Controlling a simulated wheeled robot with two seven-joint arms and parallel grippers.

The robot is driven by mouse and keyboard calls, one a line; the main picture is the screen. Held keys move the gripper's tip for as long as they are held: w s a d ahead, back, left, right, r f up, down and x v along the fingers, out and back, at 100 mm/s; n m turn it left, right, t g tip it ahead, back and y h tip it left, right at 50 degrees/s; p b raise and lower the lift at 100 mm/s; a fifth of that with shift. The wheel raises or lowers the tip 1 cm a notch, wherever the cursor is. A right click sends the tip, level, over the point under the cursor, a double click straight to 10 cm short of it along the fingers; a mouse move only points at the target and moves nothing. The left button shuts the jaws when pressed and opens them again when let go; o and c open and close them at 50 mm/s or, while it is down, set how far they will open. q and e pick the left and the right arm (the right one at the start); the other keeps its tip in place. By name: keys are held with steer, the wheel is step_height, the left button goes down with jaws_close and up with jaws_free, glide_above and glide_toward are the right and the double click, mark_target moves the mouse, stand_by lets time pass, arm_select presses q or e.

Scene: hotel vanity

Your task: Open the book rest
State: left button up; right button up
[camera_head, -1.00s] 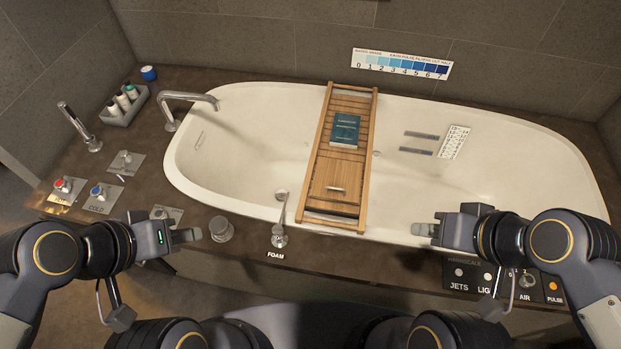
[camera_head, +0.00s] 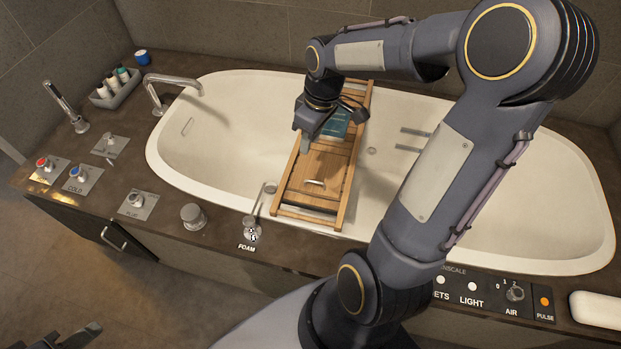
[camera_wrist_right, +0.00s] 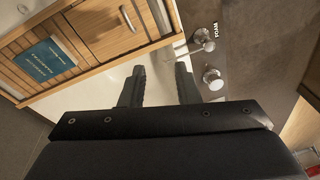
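The wooden bath caddy (camera_head: 283,196) lies across the tub. Its book rest, a flat wooden panel (camera_head: 322,168), lies down on the near half and has a small pale handle (camera_head: 315,182). The panel (camera_wrist_right: 110,38) also shows in the right wrist view. A teal book (camera_head: 335,123) lies on the caddy beyond the panel, partly hidden by my right gripper. My right gripper (camera_head: 328,117) is above the caddy near the book, its fingers apart and empty; its fingers (camera_wrist_right: 161,82) also show in the right wrist view. Part of my left gripper (camera_head: 75,338) shows at the bottom left.
My right arm hides much of the tub's right side. A faucet (camera_head: 165,90) and a small lever (camera_head: 254,225) marked FOAM stand on the left and near rim. A bottle tray (camera_head: 115,92) is at the back left. A white block (camera_head: 597,309) lies at the near right.

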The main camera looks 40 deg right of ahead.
steer(key=w+d+f+n+g+b, duration=0.1)
steer(key=w+d+f+n, duration=0.15)
steer(key=f, duration=0.45)
steer(key=w+d+f+n+g+b, duration=0.1)
steer(key=w+d+f, duration=0.15)
steer(key=f, duration=0.45)
glide_above(312, 185)
step_height(312, 185, down, 8)
steer(key=shift+s+r, duration=0.1)
jaws_close()
